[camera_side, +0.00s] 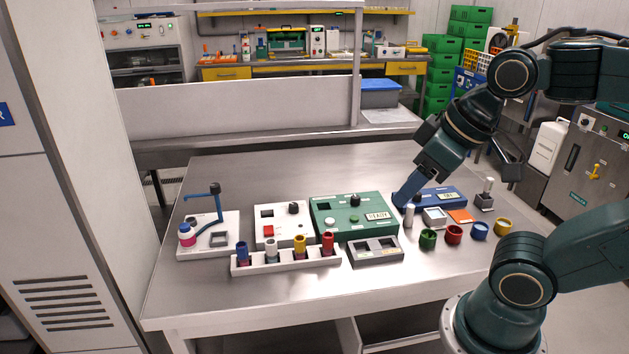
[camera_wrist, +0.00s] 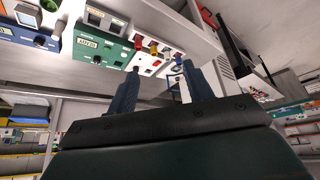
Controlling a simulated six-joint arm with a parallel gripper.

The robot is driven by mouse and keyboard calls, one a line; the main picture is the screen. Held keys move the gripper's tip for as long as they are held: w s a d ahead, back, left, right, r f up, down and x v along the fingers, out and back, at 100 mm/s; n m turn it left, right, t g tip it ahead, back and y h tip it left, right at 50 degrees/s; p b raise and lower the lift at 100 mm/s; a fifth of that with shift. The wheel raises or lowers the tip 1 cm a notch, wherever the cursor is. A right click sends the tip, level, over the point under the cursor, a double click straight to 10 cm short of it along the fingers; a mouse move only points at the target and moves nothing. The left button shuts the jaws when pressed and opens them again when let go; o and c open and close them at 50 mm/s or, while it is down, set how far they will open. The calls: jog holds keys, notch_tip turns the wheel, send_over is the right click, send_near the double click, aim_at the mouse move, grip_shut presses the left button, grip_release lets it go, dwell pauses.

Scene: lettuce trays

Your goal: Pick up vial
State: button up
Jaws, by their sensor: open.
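A slim white vial (camera_side: 409,215) stands upright on the metal table in the side view, close by my gripper's fingertips. My gripper (camera_side: 404,197) points down and left with blue fingers. In the wrist view my gripper (camera_wrist: 162,88) has its two fingers well apart. A narrow white piece (camera_wrist: 184,90) shows there beside the right finger; it may be the vial, and I cannot tell whether they touch. Several tubes with blue, grey, yellow and red tops stand in a white rack (camera_side: 285,266) at the front left.
A green device (camera_side: 330,205), a white box (camera_side: 270,212) and a grey two-well block (camera_side: 375,251) stand left of my gripper. A blue device (camera_side: 440,197) is behind it. Coloured cups, including a green one (camera_side: 428,239), stand right. The table's front is clear.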

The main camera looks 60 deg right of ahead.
jog(key=w+n+g, duration=0.2)
jog(key=w+n, duration=0.2)
jog(key=w, duration=0.3)
jog(key=n+g, duration=0.4)
jog(key=n, duration=0.9)
send_over(300, 238)
notch_tip(300, 238, down, 14)
jog(key=shift+w, duration=0.15)
jog(key=shift+f, duration=0.15)
jog(key=shift+f, duration=4.2)
jog(key=shift+f, duration=2.6)
